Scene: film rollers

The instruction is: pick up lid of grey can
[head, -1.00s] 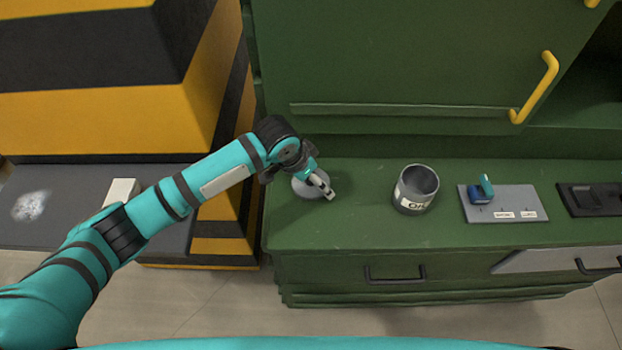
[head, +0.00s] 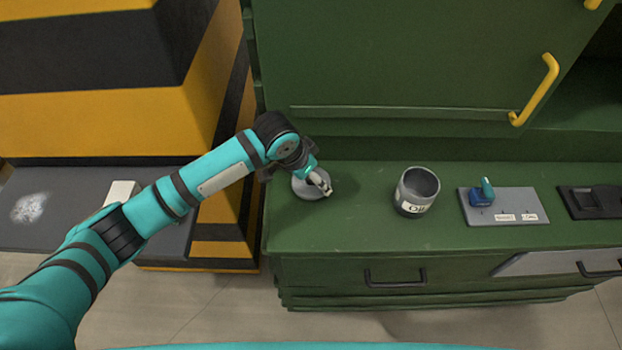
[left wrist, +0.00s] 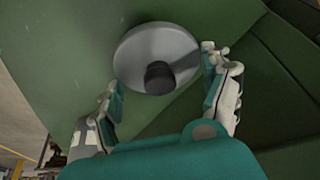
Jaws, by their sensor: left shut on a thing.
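The round grey lid (head: 304,191) is at the green counter's left end. It also shows in the left wrist view (left wrist: 145,46), with a dark knob (left wrist: 159,78) at its middle. My left gripper (head: 322,184) is over the lid and shut on it, with one finger at each side of the lid in the left wrist view. I cannot tell whether the lid touches the counter. The open grey can (head: 414,203), with a white label, stands upright to the right of the lid. My right gripper is not in view.
The green counter (head: 350,232) is clear between lid and can. A grey plate (head: 527,205) with a blue-and-teal lever (head: 482,193) is right of the can, with a black device (head: 592,200) further right. A green cabinet wall (head: 385,60) rises behind.

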